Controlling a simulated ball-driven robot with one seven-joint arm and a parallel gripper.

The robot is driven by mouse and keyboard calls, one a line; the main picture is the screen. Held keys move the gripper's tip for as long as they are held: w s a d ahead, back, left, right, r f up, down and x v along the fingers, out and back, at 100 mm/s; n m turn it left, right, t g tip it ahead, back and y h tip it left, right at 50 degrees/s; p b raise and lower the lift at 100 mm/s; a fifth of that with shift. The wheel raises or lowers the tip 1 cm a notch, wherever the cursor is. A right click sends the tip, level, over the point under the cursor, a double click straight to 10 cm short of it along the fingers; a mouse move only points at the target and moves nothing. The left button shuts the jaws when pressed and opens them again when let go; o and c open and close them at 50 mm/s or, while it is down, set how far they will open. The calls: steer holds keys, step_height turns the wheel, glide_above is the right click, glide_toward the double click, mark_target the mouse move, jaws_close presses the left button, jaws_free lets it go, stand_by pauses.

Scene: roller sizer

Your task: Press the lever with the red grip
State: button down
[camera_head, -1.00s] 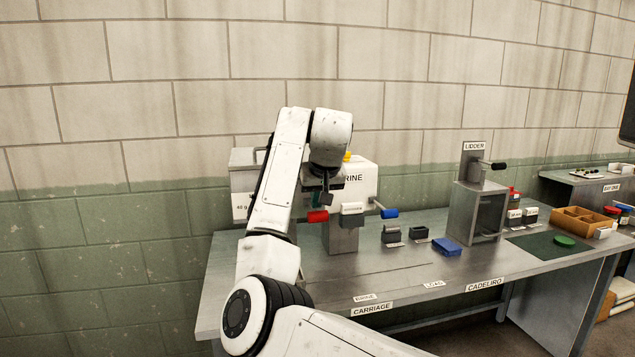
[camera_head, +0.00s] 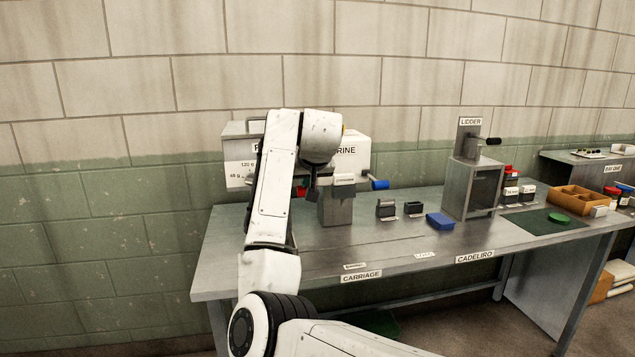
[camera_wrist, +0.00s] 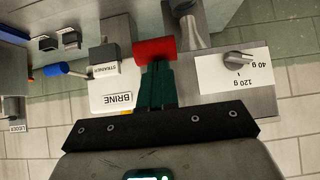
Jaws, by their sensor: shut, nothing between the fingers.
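The lever's red grip (camera_wrist: 155,50) shows in the wrist view right at the tips of my gripper (camera_wrist: 155,72). In the head view only a sliver of the red grip (camera_head: 302,191) shows beside my gripper (camera_head: 312,193), the rest being behind my arm. My gripper is shut, its dark green fingers together with nothing between them. The fingertips overlap the lower edge of the red grip in the wrist view; I cannot tell if they touch it. A second lever with a blue grip (camera_head: 380,184) stands to the right of the grey block.
A grey block (camera_head: 337,211) stands beside the red grip, before the white BRINE box (camera_head: 356,152). A dosing box with a dial (camera_wrist: 238,60) is close by. Dark holders (camera_head: 386,209), a blue block (camera_head: 439,220) and the lidder (camera_head: 472,190) stand farther right. The bench front is clear.

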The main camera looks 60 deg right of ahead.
steer(key=shift+w+f+t+h+b, duration=0.1)
steer(key=shift+f+t+h+b, duration=0.65)
steer(key=shift+f, duration=0.6)
steer(key=shift+f+t+h+b, duration=0.25)
steer(key=shift+f+h+b, duration=0.3)
steer(key=shift+f+b, duration=0.65)
steer(key=shift+f, duration=0.2)
steer(key=shift+r+p, duration=0.1)
steer(key=shift+p, duration=0.2)
